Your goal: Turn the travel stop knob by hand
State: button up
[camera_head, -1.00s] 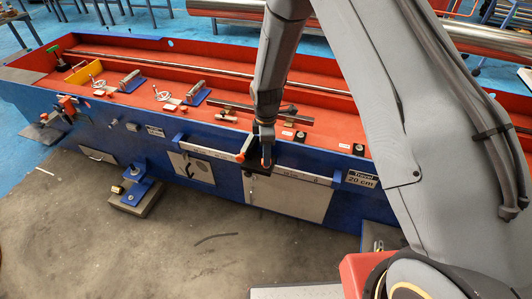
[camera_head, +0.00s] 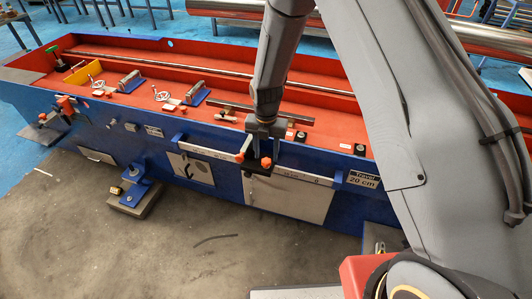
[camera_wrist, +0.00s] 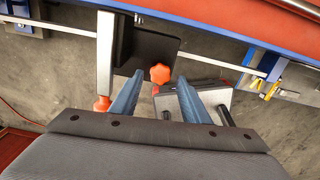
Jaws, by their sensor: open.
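The travel stop is a dark block (camera_head: 258,169) on the pale rail along the blue machine's front. Its orange star-shaped knob (camera_head: 266,162) faces outward, and another orange knob (camera_head: 239,157) sits at its left. My gripper (camera_head: 263,150) points down at the stop, open and empty. In the wrist view the star knob (camera_wrist: 160,73) appears between the two open fingertips of my gripper (camera_wrist: 161,76). I cannot tell whether either finger touches it. The other orange knob (camera_wrist: 103,103) lies outside the left finger, beside a light upright part.
The pale rail (camera_head: 205,150) runs along the blue machine's front wall (camera_head: 230,180). A "Travel 20 cm" sign (camera_head: 362,180) is at the right. A blue bracket on a block (camera_head: 137,190) stands at the lower left.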

jog(key=n, duration=0.2)
jog(key=shift+n, duration=0.4)
jog(key=shift+f+b, duration=0.65)
jog(key=shift+f, duration=0.4)
jog(key=shift+c, duration=0.3)
jog(key=c, duration=0.8)
jog(key=shift+o, duration=0.2)
